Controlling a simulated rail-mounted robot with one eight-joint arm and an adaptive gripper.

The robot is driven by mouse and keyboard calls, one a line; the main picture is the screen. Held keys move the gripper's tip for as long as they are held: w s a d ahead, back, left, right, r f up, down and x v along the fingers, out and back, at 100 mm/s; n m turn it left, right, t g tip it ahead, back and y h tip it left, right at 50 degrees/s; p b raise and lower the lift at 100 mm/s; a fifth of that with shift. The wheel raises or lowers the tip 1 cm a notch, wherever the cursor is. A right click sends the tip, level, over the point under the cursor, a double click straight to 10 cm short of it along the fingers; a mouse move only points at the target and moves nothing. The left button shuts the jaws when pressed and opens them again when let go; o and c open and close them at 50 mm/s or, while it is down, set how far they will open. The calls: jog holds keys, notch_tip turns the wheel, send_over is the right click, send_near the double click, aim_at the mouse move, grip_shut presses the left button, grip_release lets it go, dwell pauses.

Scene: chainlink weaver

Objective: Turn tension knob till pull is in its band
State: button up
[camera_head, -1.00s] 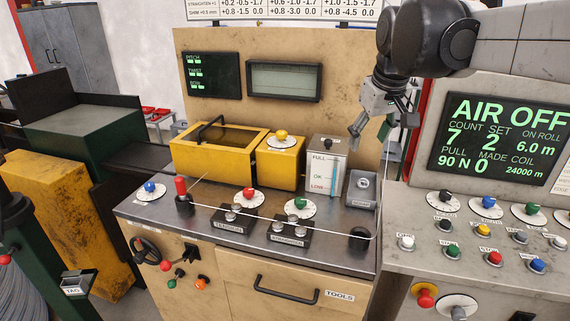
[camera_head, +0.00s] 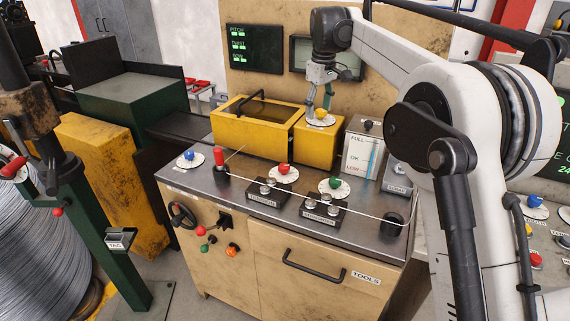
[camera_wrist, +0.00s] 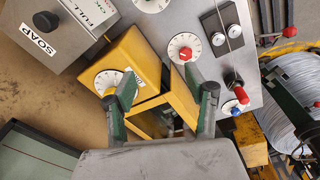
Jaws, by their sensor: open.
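No label reading "tension" is legible on the dial knobs. The bench has a blue knob (camera_head: 190,156), a red knob (camera_head: 284,169) and a green knob (camera_head: 334,182), each on a white dial. A yellow knob (camera_head: 321,114) sits on a white dial on the yellow box (camera_head: 318,142). My gripper (camera_head: 318,98) is open and pointing down by the yellow knob; whether it touches is unclear. In the wrist view, my open fingers (camera_wrist: 166,96) span the yellow box, the left finger overlapping its dial (camera_wrist: 107,82). The console screen (camera_head: 562,165) with the pull reading is mostly hidden by my arm.
A red-topped lever (camera_head: 220,157) stands left of the wire running across the bench (camera_head: 232,187). The yellow tank (camera_head: 243,128), level gauge box (camera_head: 361,152) and soap box (camera_head: 397,176) stand along the back. A wire coil (camera_head: 45,255) is at left.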

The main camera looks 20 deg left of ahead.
aim_at(284, 165)
jog(key=a+f+n+g, duration=0.1)
jog(key=a+f+n, duration=0.2)
jog(key=a+f, duration=0.75)
jog(key=shift+h, duration=0.3)
jog(key=f, duration=1.3)
jog(key=shift+w+a, duration=0.15)
jog(key=shift+a, duration=0.15)
jog(key=shift+c, duration=0.4)
jog(key=c, duration=1.1)
jog(key=shift+f+m+b, duration=0.15)
jog(key=shift+m+b, duration=0.35)
jog(key=shift+m, duration=0.6)
jog(key=shift+m+b, duration=0.5)
jog(key=shift+m, duration=1.3)
